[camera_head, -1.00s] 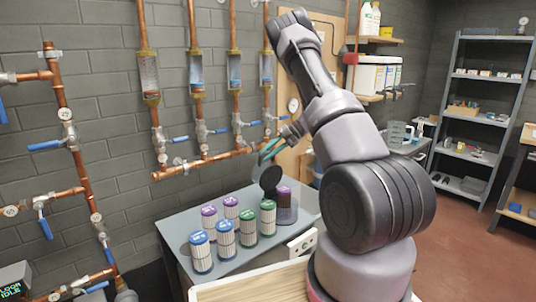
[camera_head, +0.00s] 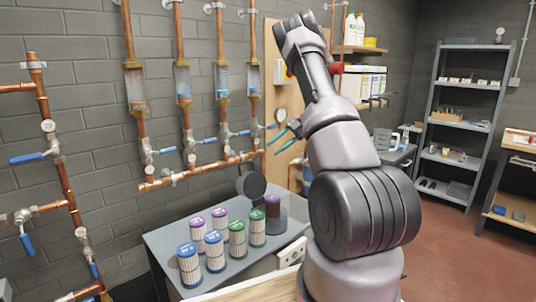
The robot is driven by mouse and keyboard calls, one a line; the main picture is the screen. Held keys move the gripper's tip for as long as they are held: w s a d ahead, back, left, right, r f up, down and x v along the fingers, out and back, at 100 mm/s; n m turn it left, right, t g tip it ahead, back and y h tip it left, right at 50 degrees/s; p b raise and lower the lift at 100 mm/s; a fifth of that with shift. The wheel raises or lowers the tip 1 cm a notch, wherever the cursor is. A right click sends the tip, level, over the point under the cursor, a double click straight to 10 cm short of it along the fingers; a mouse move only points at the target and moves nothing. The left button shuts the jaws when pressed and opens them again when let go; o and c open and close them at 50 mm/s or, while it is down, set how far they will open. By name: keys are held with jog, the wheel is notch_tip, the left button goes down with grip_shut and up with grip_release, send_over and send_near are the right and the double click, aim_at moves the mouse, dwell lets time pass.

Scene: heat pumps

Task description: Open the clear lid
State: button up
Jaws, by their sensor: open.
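A dark, see-through round lid (camera_head: 251,184) stands tipped up at the back left of a clear housing (camera_head: 282,226) on the grey bench. My gripper (camera_head: 275,143) has teal fingers spread apart and empty. In the picture it is above and to the right of the lid, apart from it.
Several filters with blue (camera_head: 188,263), purple and green (camera_head: 237,238) tops stand on the bench (camera_head: 160,238) left of the housing. Copper pipes with blue-handled valves (camera_head: 168,149) line the wall behind. Shelves stand at the right.

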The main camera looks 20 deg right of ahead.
jog(key=shift+d+r, duration=0.15)
jog(key=shift+d, duration=0.1)
